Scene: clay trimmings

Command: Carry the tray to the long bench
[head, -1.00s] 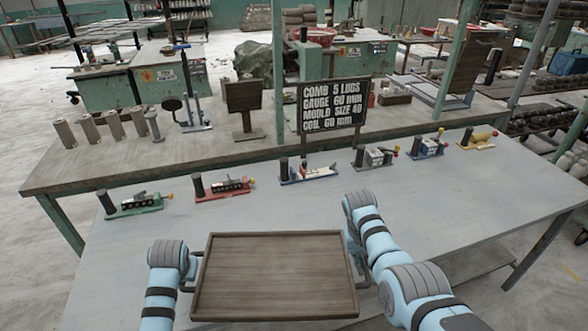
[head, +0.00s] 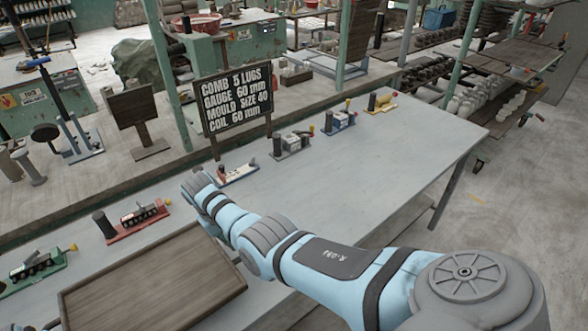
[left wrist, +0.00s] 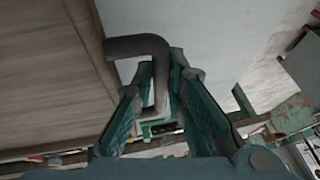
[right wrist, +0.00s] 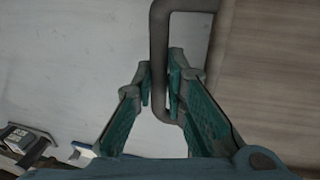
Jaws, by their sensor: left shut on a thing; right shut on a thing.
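The brown wooden tray (head: 150,285) is at the lower left of the head view, over the near side of a grey-topped table (head: 350,165); I cannot tell whether it touches the top. My right gripper (right wrist: 160,78) is shut on the tray's dark bar handle (right wrist: 158,35); in the head view the arm hides part of it. My left gripper (left wrist: 162,85) is shut on the opposite handle (left wrist: 135,46); the head view cuts it off. Which surface is the long bench is not marked; a long wooden bench (head: 110,185) runs behind the grey table.
Small coloured devices, including a red one (head: 138,222) and a blue one (head: 237,173), line the grey table's far side. A black sign (head: 236,98) stands behind them. Open floor (head: 510,220) lies to the right, with a loaded shelf rack (head: 490,95) beyond.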

